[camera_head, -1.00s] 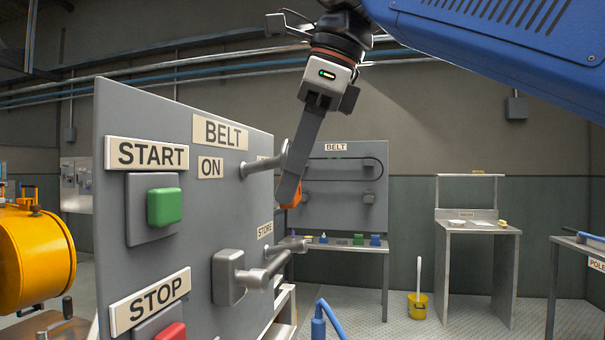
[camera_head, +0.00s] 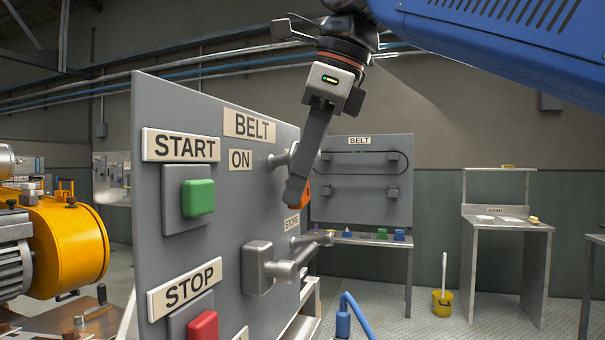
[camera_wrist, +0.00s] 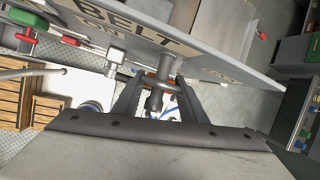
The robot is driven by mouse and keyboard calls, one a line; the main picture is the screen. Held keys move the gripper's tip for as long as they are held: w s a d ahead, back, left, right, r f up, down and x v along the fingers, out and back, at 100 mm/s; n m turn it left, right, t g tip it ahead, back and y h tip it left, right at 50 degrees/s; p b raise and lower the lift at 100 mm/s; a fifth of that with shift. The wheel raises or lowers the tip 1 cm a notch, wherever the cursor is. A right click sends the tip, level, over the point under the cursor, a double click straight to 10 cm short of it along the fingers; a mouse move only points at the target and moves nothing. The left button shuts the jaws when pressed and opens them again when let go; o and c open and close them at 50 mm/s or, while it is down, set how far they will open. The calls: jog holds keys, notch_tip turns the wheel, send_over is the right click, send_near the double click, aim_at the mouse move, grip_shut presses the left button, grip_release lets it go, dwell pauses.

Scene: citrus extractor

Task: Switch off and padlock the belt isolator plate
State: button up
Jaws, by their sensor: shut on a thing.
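The grey BELT panel (camera_head: 225,250) stands at left centre in the head view, with a green START button (camera_head: 198,197) and red STOP button (camera_head: 203,327). A grey post (camera_head: 279,161) juts out beside the ON label (camera_head: 240,160). My gripper (camera_head: 299,197) is in front of it, pointing down, with orange at its tips. In the wrist view, my gripper (camera_wrist: 154,95) is shut around a grey rod-like handle (camera_wrist: 154,103) at the panel. I cannot make out a padlock.
A yellow drum machine (camera_head: 70,240) stands left of the panel. Behind are another BELT board (camera_head: 360,205) over a bench with small coloured items, a grey stand (camera_head: 505,222) and a yellow bucket (camera_head: 442,303). A blue bent bar (camera_head: 350,310) rises in front. Floor shows at right.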

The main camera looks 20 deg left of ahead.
dwell(0.4)
jog(key=o, duration=1.4)
jog(key=shift+v, duration=3.75)
jog(key=w+d+f+n+t+h, duration=0.1)
jog(key=w+d+f+n, duration=0.3)
jog(key=d+f, duration=0.6)
jog(key=w+d+f+n+t+h, duration=0.1)
jog(key=w+d+f+n, duration=0.2)
jog(key=d+f, duration=0.75)
jog(key=s+d+f+n, duration=0.3)
jog(key=d+f, duration=0.3)
jog(key=f, duration=0.5)
jog(key=s+d+f+n+h, duration=0.1)
jog(key=s+d+f+n, duration=0.2)
jog(key=d+f, duration=0.3)
jog(key=s+d+f+n+t+h, duration=0.1)
jog(key=s+d+f+n, duration=0.2)
jog(key=f, duration=1.4)
jog(key=shift+s+d, duration=0.55)
jog(key=shift+d, duration=0.25)
jog(key=shift+s+d, duration=0.55)
jog(key=shift+d, duration=0.2)
